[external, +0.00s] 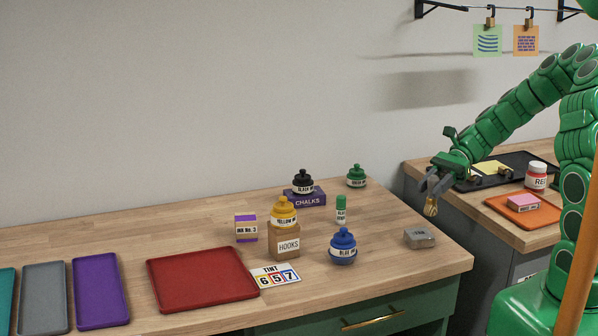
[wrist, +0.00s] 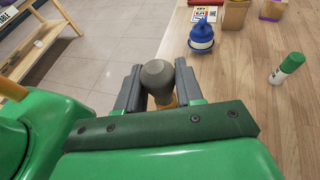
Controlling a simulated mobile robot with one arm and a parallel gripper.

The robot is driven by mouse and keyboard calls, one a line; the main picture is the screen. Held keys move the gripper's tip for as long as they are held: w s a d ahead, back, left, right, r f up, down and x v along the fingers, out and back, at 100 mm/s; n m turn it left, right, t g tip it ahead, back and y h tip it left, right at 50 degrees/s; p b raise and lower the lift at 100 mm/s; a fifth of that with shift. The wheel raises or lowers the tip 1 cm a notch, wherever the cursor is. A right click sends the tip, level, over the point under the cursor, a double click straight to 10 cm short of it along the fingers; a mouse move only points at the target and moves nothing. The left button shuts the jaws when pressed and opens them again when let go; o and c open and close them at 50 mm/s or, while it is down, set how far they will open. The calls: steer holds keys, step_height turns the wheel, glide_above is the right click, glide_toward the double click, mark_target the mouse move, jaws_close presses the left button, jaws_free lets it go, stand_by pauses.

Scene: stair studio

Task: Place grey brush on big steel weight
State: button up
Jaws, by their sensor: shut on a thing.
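My gripper (external: 433,190) is shut on the grey brush, holding it in the air near the right end of the wooden table. In the external view the brush (external: 431,208) shows as a small tan part below the fingers. In the wrist view its rounded grey end (wrist: 157,76) stands between the two jaws (wrist: 158,92), with a yellowish part below it. The steel weight (external: 419,237), a low grey block, sits on the table near its right corner. The brush appears above it in the external view, apart from it. The weight is not visible in the wrist view.
A blue bottle (external: 343,246), a green-capped tube (external: 341,209) and a yellow bottle (external: 284,211) on a hooks box (external: 285,245) stand left of the weight. A red tray (external: 203,278) lies farther left. A second counter (external: 533,236) with trays stands right.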

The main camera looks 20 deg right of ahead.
steer(key=shift+w+a+f, duration=0.3)
steer(key=shift+w+f, duration=0.3)
steer(key=shift+f, duration=0.3)
steer(key=shift+w+a+f, duration=0.25)
steer(key=shift+w+f, duration=0.3)
steer(key=shift+f, duration=1.6)
steer(key=shift+f, duration=0.15)
steer(key=o, duration=1)
steer(key=shift+d+r, duration=0.1)
steer(key=shift+r, duration=0.1)
steer(key=v, duration=1.2)
steer(key=shift+s, duration=0.1)
